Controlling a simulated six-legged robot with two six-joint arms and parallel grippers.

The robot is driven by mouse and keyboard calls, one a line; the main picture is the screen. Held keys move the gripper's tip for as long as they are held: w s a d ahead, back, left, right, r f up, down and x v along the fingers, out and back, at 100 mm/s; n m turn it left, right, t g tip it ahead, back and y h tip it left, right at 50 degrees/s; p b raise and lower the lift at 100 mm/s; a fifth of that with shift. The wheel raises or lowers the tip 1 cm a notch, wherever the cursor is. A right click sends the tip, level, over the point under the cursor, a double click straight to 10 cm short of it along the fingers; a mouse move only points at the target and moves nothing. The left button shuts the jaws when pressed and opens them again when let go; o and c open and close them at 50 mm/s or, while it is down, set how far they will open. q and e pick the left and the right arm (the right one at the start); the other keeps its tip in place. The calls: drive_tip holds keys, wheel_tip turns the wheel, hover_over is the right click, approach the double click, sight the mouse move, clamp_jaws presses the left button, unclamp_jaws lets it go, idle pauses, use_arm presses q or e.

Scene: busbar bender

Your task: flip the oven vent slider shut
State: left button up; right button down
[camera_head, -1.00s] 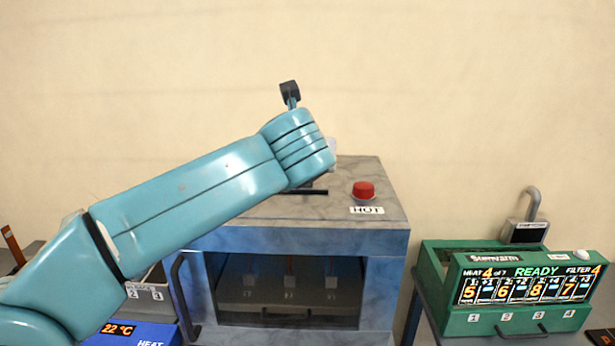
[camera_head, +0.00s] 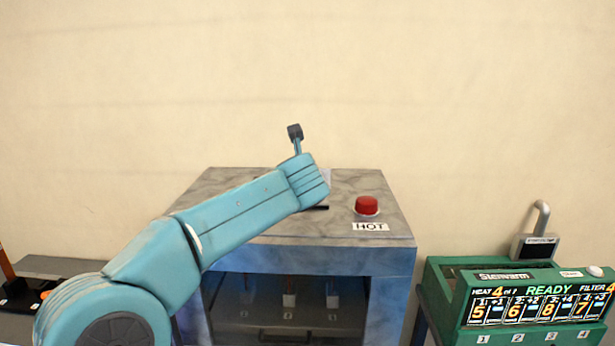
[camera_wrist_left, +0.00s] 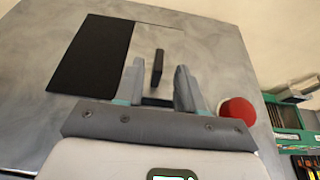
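The oven (camera_head: 345,226) stands ahead with a grey marbled top. In the left wrist view, a black vent area (camera_wrist_left: 90,55) lies beside a lighter grey slider plate (camera_wrist_left: 150,45) on that top. A small black upright handle (camera_wrist_left: 157,68) stands on the plate. My left gripper (camera_wrist_left: 159,78) is open, with its two fingers apart on either side of the handle's line. I cannot tell whether either finger touches it. In the head view my left forearm and wrist hide the gripper and most of the vent. My right gripper is not in view.
A red button (camera_head: 367,205) with a HOT label stands on the oven top, right of my left wrist. It also shows close to the right finger in the wrist view (camera_wrist_left: 237,110).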

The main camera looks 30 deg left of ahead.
use_arm(q)
drive_tip(key=p+x, duration=0.1)
drive_tip(key=x, duration=0.4)
drive_tip(key=shift+w+a, duration=0.1)
drive_tip(key=shift+s+d+r, duration=0.2)
drive_tip(key=shift+s, duration=0.1)
drive_tip(key=shift+w+a+f, duration=0.1)
drive_tip(key=shift+w, duration=0.05)
clamp_jaws()
use_arm(e)
drive_tip(key=shift+s+r, duration=0.1)
drive_tip(key=shift+r, duration=0.6)
